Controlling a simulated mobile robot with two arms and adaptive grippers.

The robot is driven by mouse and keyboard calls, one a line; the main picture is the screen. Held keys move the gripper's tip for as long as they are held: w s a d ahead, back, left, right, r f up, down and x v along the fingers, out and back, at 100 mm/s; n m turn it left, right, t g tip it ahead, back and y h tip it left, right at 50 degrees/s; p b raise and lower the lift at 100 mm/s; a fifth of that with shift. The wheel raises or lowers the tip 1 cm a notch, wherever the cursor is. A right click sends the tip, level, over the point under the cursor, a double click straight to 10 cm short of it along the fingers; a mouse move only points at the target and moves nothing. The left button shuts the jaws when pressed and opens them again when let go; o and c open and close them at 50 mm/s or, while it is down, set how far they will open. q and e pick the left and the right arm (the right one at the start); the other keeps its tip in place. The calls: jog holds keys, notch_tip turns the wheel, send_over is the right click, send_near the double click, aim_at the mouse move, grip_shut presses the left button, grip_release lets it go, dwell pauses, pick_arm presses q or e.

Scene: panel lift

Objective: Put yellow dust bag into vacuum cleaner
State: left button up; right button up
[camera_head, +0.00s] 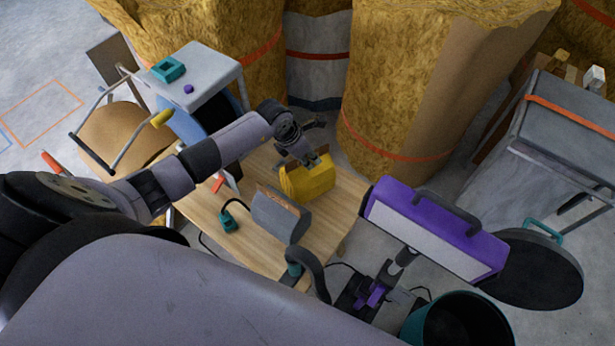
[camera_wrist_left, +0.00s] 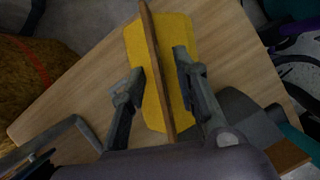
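The yellow dust bag (camera_head: 307,182) stands on the wooden table (camera_head: 345,197), with a thin brown plate along it in the left wrist view (camera_wrist_left: 178,62). My left gripper (camera_head: 312,160) is just above the bag. In the left wrist view its two fingers (camera_wrist_left: 158,76) are apart, one on each side of the brown plate, with gaps visible; contact is not clear. I cannot clearly identify the vacuum cleaner. A purple housing with a pale panel and dark handle (camera_head: 435,232) is right of the table. My right gripper is not in view.
A grey, bag-like piece with a brown edge (camera_head: 278,216) is close to the yellow bag. A teal tool (camera_head: 228,220) lies on the table. A teal bin (camera_head: 410,325) and round black object (camera_head: 535,272) are at right. Large yellow bales (camera_head: 395,85) stand behind.

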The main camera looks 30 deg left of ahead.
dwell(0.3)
pick_arm(q)
grip_shut()
dwell(0.6)
